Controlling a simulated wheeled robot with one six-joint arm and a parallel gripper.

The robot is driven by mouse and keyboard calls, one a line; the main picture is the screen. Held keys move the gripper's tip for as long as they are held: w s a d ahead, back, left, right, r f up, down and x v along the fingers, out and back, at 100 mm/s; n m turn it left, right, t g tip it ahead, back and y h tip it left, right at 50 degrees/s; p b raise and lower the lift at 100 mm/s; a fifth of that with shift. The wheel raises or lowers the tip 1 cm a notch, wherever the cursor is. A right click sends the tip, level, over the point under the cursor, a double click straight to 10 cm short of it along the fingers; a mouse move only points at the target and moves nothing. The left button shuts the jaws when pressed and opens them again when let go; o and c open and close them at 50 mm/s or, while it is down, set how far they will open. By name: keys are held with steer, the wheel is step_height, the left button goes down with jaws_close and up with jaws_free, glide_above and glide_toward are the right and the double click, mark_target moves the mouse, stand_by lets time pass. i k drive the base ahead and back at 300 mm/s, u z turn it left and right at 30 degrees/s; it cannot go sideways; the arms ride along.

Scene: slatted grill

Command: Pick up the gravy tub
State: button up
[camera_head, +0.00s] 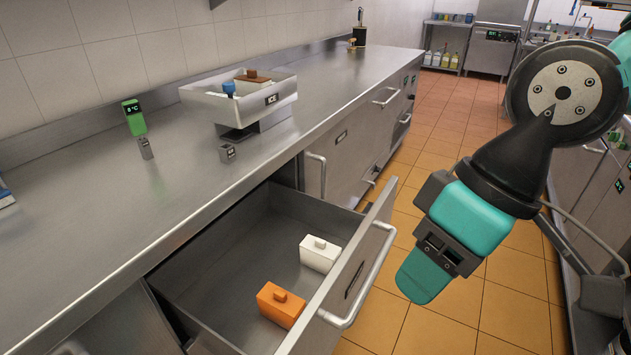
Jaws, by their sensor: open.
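Two lidded tubs sit in the open drawer (223,243). No writing is readable on either, so I cannot tell for sure which holds gravy; the orange-brown one looks the likelier by colour. My gripper (441,250) is open and empty, to the right of the drawer and above the floor, apart from both tubs. Its fingertips are hard to make out.
The drawer's front panel and bar handle (359,277) stand between the tubs and my gripper. On the counter (95,232) are a raised tray marked ICE (269,107) holding a few items, and a green temperature display (135,118). The tiled floor (440,134) is clear.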

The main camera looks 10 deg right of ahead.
mark_target(243, 88)
steer(key=z, duration=1.05)
steer(key=i, duration=3.95)
steer(key=u, duration=3.1)
